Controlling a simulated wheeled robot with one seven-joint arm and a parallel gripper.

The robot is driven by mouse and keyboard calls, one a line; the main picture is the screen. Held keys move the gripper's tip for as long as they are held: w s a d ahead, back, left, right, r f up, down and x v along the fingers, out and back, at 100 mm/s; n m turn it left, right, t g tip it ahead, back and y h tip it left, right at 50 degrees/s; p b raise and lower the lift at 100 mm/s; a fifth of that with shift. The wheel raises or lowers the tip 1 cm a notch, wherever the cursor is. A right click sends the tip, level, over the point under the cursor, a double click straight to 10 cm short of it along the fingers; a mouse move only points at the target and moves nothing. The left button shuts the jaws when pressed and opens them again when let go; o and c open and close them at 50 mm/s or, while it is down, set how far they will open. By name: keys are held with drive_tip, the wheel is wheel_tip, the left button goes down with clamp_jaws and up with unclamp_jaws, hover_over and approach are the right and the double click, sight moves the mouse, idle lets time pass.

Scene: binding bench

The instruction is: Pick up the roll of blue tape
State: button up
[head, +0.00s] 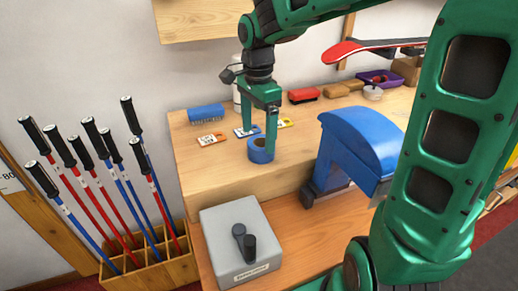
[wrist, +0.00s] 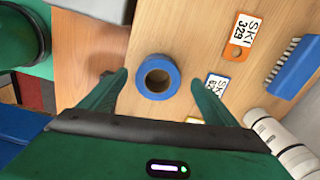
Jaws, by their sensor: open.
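The roll of blue tape (head: 261,149) lies on the wooden bench top near its front edge, with its brown core visible. In the wrist view the roll (wrist: 144,83) sits between and beyond the two fingertips, apart from both. My gripper (head: 259,146) points down over the roll in the head view, with one finger in front of part of it. In the wrist view my gripper (wrist: 159,79) is open and empty.
SKI tags (head: 211,140), a blue brush (head: 206,112) and a white bottle (wrist: 280,140) are close by. A blue-covered machine (head: 360,135) stands right of the roll. A grey box (head: 240,245) sits lower in front. Ski poles (head: 100,180) stand at the left.

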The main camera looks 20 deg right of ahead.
sight(259, 146)
wheel_tip(259, 146, down, 5)
drive_tip(key=shift+d, duration=0.15)
drive_tip(key=c, duration=1)
